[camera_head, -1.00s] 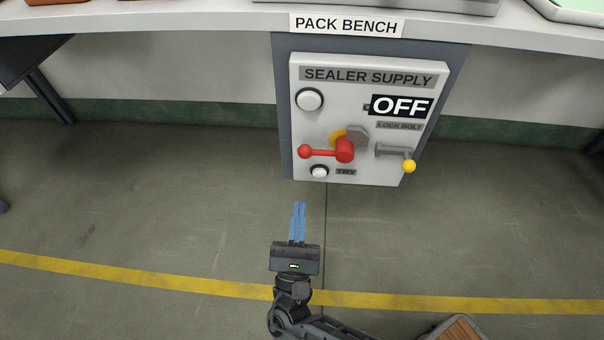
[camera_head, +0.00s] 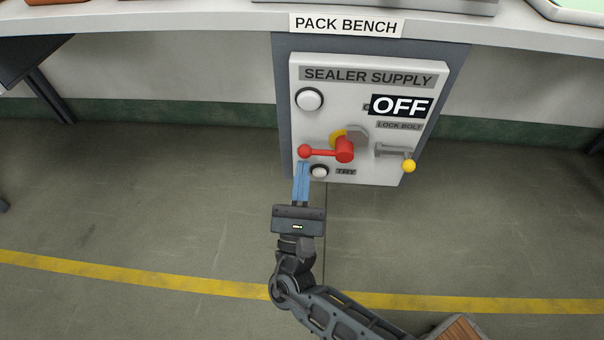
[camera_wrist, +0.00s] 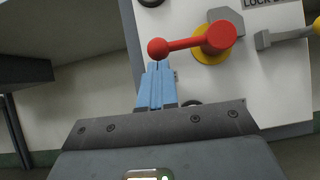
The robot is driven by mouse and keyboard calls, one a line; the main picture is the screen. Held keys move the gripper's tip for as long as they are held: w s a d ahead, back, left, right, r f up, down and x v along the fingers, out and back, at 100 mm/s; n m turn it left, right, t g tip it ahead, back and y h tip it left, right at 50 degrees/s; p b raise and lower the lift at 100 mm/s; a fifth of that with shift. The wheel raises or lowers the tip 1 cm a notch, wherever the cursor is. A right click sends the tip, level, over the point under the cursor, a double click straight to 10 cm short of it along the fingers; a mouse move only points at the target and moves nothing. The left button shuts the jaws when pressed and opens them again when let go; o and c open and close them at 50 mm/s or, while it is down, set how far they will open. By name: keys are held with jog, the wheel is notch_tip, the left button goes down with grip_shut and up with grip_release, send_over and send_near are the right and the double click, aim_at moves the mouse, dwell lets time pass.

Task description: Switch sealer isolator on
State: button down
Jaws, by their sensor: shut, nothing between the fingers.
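The sealer isolator is a red lever (camera_head: 325,153) on the white SEALER SUPPLY panel (camera_head: 340,110). Its arm points left and ends in a red ball, which also shows in the wrist view (camera_wrist: 158,48). A yellow disc lies behind its red hub. The display (camera_head: 402,106) reads OFF. A grey lock bolt handle with a yellow knob (camera_head: 409,166) is at the right. My gripper (camera_head: 302,165) has its blue fingers shut and empty, with the tips just below the red ball. I cannot tell whether they touch it.
A white round button (camera_head: 319,171) beside the TRY label is close to the right of my fingers. Another white button (camera_head: 309,99) is at the upper left. The PACK BENCH top (camera_head: 200,20) overhangs the panel.

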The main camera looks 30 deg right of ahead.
jog(key=shift+w+a+r+m+g+h, duration=0.1)
jog(key=shift+r+m+g+h, duration=0.15)
jog(key=shift+m+g+h, duration=0.35)
